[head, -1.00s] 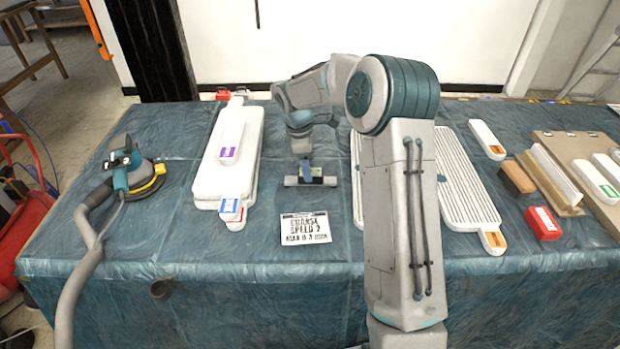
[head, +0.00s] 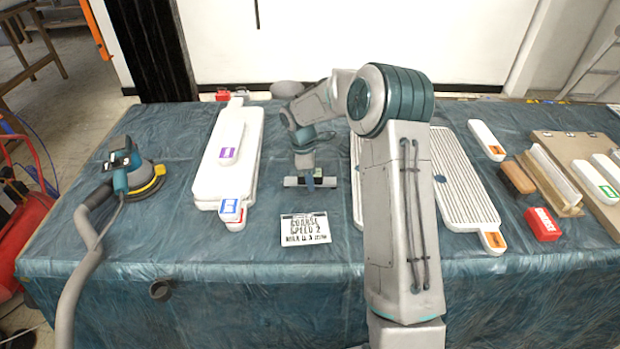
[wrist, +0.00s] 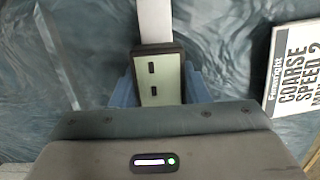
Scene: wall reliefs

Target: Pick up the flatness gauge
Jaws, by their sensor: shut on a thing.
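The flatness gauge is a pale grey bar (head: 292,181) with a dark-edged, pale green block at its middle. It lies across the cloth-covered table behind the printed sign. In the wrist view the bar (wrist: 155,20) runs up from the block (wrist: 158,82), which sits between the blue fingers. My gripper (head: 310,180) points down over the middle of the gauge, and in the wrist view the gripper (wrist: 160,88) is shut on the block from both sides. I cannot tell whether the bar is clear of the cloth. The lower part of the gauge is hidden by the gripper body.
A sign reading "COARSE SPEED 2" (head: 306,229) lies just in front. Ribbed white panels (head: 455,190) lie right, partly behind my arm. A red block (head: 542,224) lies beyond.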

